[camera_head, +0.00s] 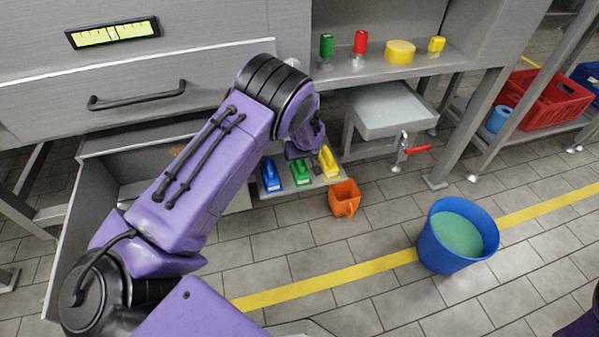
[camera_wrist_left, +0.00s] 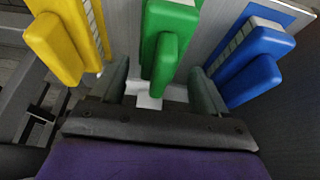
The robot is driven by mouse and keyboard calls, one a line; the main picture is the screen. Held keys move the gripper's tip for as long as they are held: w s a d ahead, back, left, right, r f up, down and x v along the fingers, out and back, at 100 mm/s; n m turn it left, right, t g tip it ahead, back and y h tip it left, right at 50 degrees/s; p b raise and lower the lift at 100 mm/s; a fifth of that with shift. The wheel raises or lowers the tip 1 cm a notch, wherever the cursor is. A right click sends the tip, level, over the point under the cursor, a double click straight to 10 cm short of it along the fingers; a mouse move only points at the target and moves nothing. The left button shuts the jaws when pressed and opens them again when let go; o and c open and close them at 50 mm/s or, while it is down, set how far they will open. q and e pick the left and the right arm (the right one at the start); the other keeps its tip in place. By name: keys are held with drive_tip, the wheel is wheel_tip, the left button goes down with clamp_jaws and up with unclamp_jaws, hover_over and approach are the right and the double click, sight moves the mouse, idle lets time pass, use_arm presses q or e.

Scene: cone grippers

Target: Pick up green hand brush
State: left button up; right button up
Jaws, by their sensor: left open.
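The green hand brush (camera_head: 301,173) sits on a low shelf between a blue brush (camera_head: 270,176) and a yellow brush (camera_head: 328,163). My left gripper (camera_head: 303,150) is right above and behind the green brush in the head view. In the left wrist view the green hand brush (camera_wrist_left: 168,45) lies between the two open fingers of my left gripper (camera_wrist_left: 162,88), with a visible gap on each side. The yellow brush (camera_wrist_left: 65,45) is left of the fingers and the blue brush (camera_wrist_left: 255,62) is right of them. My right gripper is not in view.
An orange scoop (camera_head: 344,198) is right below the brushes. A grey sink (camera_head: 388,112) with a red-handled tap stands to the right. An open drawer (camera_head: 120,170) lies under my left arm. A blue bucket (camera_head: 430,255) stands on the tiled floor.

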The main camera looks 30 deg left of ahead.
use_arm(q)
drive_tip(key=shift+x, duration=1.05)
drive_tip(key=shift+d, duration=0.1)
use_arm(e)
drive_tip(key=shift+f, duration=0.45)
use_arm(q)
drive_tip(key=c, duration=1.2)
drive_tip(key=shift+r, duration=0.15)
